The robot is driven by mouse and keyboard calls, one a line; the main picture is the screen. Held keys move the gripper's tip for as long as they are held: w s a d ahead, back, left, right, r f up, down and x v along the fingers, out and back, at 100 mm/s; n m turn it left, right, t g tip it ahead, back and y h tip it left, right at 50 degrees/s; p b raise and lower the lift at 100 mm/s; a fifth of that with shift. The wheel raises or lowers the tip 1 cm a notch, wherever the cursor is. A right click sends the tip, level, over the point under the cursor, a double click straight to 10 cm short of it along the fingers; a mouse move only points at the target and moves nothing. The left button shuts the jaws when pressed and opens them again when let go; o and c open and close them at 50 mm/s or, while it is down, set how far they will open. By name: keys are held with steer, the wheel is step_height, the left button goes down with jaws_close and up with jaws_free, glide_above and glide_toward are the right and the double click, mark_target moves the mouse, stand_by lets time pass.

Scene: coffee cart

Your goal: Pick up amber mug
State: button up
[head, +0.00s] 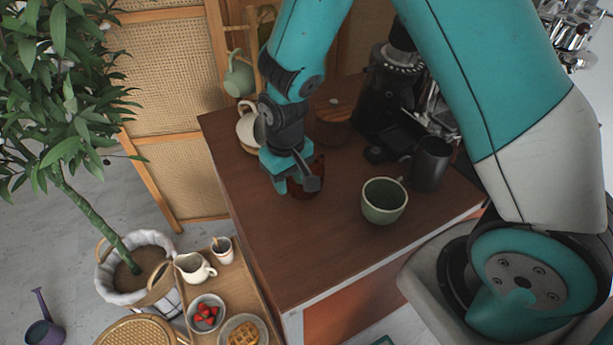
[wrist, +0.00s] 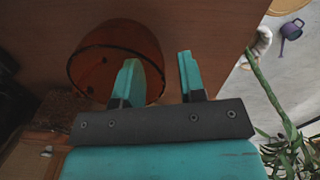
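The amber mug (head: 318,170) stands on the brown cart top in the head view, mostly hidden behind my gripper (head: 298,184). In the wrist view the amber mug (wrist: 95,50) is see-through, with its round rim at the upper left. My gripper (wrist: 160,62) is open there, with its two fingers apart. The left finger overlaps the mug's opening and the right finger is outside its right wall, so the wall shows between them. I cannot tell how deep the left finger reaches or whether it touches. The mug's handle is not clearly visible.
A pale green mug (head: 384,201) and a dark cup (head: 431,164) stand to the right. A white mug (head: 247,127) and a wooden container (head: 334,124) are behind, with a black coffee machine (head: 385,95). The cart's front left top is clear.

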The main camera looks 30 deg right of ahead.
jaws_close()
stand_by(0.3)
step_height(320, 180, up, 20)
steer(key=b, duration=0.2)
stand_by(0.4)
